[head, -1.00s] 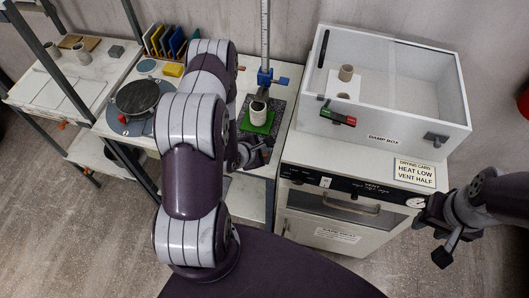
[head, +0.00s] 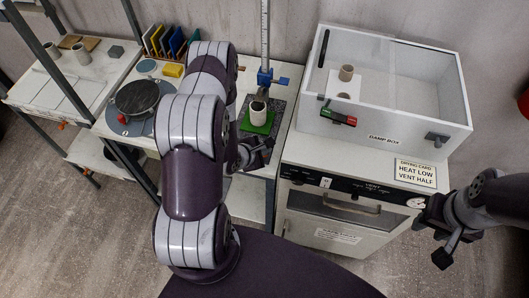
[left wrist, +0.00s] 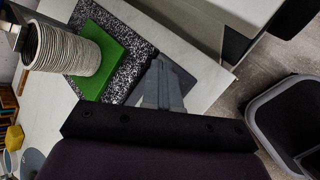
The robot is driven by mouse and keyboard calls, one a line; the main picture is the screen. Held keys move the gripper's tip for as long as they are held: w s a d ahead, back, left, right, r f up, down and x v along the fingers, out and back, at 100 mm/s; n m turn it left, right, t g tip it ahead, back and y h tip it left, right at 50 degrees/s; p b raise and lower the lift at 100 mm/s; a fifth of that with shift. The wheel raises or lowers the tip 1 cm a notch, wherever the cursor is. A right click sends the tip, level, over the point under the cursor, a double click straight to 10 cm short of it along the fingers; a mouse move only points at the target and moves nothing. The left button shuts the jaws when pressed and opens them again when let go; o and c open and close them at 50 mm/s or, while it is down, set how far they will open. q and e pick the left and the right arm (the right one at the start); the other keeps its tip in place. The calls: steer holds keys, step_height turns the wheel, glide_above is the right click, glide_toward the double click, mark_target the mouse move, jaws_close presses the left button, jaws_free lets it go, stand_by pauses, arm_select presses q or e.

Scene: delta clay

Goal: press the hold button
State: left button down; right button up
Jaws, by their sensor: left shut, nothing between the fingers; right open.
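I cannot make out a button marked hold. A gauge with a blue head (head: 265,78) on a tall scale (head: 265,30) stands behind a ribbed clay cup (head: 257,108) on a green mat (head: 258,123). The cup (left wrist: 62,48) and green mat (left wrist: 112,60) also show in the left wrist view. The drying cabinet's dark control panel (head: 340,184) has small controls too small to read. My left gripper (head: 266,146) is shut and empty, just in front of the mat; its fingers (left wrist: 162,75) reach over the speckled slab. My right gripper (head: 432,232) is open and empty, right of the cabinet.
The clear-walled damp box (head: 390,110) stands on the drying cabinet and holds a cup (head: 346,72). Open floor lies at the front.

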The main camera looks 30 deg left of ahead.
arm_select(q)
steer(key=shift+r, duration=0.15)
steer(key=shift+r+p, duration=0.65)
steer(key=shift+p, duration=0.1)
step_height(320, 180, up, 5)
steer(key=p, duration=0.4)
steer(key=shift+r+p, duration=0.1)
steer(key=shift+p, duration=0.25)
